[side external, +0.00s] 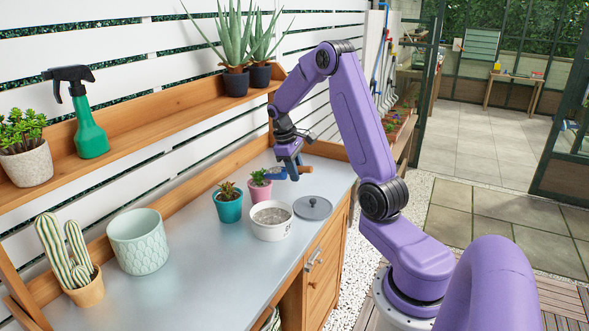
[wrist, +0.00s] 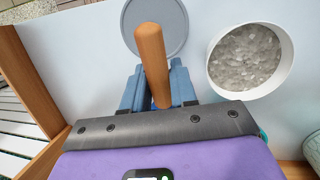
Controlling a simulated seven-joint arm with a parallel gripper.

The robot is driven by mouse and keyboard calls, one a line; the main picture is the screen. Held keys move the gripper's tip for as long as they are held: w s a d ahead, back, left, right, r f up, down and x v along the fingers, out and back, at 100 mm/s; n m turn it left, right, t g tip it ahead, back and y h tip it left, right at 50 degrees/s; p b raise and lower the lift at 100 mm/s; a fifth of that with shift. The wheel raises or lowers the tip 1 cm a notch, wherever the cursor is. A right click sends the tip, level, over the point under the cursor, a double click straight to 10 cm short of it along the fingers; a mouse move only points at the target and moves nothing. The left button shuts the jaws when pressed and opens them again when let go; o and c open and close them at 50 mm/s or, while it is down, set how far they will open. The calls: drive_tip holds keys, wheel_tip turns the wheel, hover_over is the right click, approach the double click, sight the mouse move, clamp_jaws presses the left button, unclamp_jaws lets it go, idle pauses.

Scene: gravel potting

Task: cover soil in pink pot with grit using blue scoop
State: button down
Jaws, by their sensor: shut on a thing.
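My gripper (side external: 292,172) is shut on the wooden handle (wrist: 151,55) of the blue scoop (side external: 274,175). It holds the scoop above the bench, with the blue head toward the pink pot (side external: 259,190) in the side view. I cannot tell whether any grit lies in the scoop. The pink pot holds a small plant; its soil is too small to make out, and the pot is not visible in the wrist view. A white tub of grey grit (side external: 272,232) stands open in front of the pink pot; it also shows in the wrist view (wrist: 280,77).
A grey round lid (side external: 313,208) lies right of the tub. A teal pot (side external: 229,209) with a succulent stands left of the pink pot. A pale green planter (side external: 138,243) and a potted cactus (side external: 73,262) stand further left. The bench's front middle (side external: 215,285) is clear.

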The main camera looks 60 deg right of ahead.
drive_tip(key=shift+r, duration=2.05)
drive_tip(key=s+a+f+n, duration=0.1)
drive_tip(key=s+a+f, duration=0.1)
drive_tip(key=s+a, duration=0.6)
drive_tip(key=shift+s+a+f, duration=0.2)
drive_tip(key=shift+a, duration=0.95)
drive_tip(key=shift+f, duration=0.1)
